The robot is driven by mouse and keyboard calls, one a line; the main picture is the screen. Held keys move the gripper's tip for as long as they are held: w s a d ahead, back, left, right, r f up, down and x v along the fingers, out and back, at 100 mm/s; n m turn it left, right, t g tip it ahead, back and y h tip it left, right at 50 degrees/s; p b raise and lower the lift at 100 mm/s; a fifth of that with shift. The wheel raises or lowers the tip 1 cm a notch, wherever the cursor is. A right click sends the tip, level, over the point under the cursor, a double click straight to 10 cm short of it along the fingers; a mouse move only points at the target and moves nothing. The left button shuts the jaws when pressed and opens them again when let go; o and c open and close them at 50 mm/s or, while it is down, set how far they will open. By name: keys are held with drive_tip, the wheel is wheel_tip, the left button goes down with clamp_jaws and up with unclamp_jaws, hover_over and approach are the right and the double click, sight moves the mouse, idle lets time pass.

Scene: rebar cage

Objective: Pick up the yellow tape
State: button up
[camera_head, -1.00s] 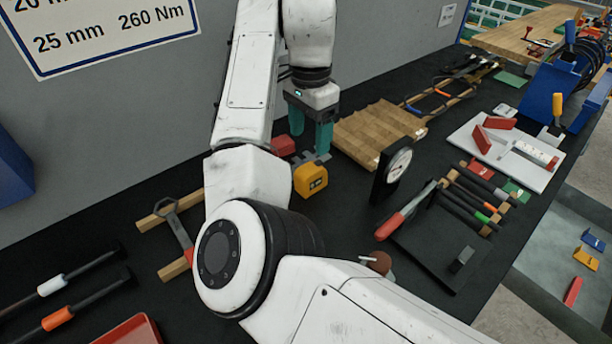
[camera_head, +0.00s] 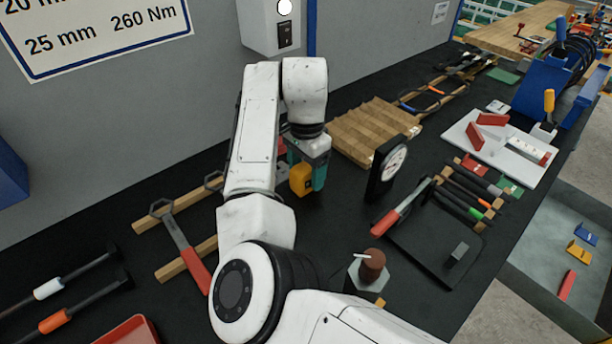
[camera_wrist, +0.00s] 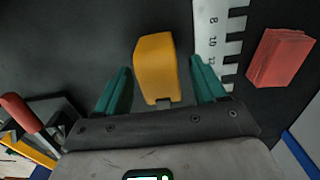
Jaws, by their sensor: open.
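The yellow tape (camera_head: 301,179) is a small rounded yellow case on the black bench top. In the wrist view the yellow tape (camera_wrist: 156,68) lies between the two teal fingers, with a dark gap on each side. My gripper (camera_head: 308,178) is low over the bench at the tape. In the wrist view my gripper (camera_wrist: 162,88) is open, its fingers on either side of the tape and not visibly touching it. The fingers partly hide the tape in the head view.
A ruler-like scale (camera_wrist: 219,45) lies just right of the tape, with a red block (camera_wrist: 281,58) beyond it. A wooden board (camera_head: 372,130) and a dial gauge (camera_head: 391,167) stand to the right. A red-handled wrench (camera_head: 186,255) lies on wooden strips at left.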

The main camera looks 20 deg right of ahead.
drive_tip(key=shift+c, duration=0.4)
drive_tip(key=c, duration=1.1)
drive_tip(key=shift+c, duration=0.3)
drive_tip(key=shift+r, duration=0.2)
drive_tip(key=shift+r+p, duration=0.9)
drive_tip(key=shift+p, duration=0.25)
drive_tip(key=s+d+r+p, duration=0.3)
drive_tip(key=s+r+p, duration=0.8)
drive_tip(key=s+p, duration=0.2)
drive_tip(key=shift+s+d+p, duration=0.15)
drive_tip(key=shift+s+p, duration=0.15)
drive_tip(key=shift+p, duration=0.75)
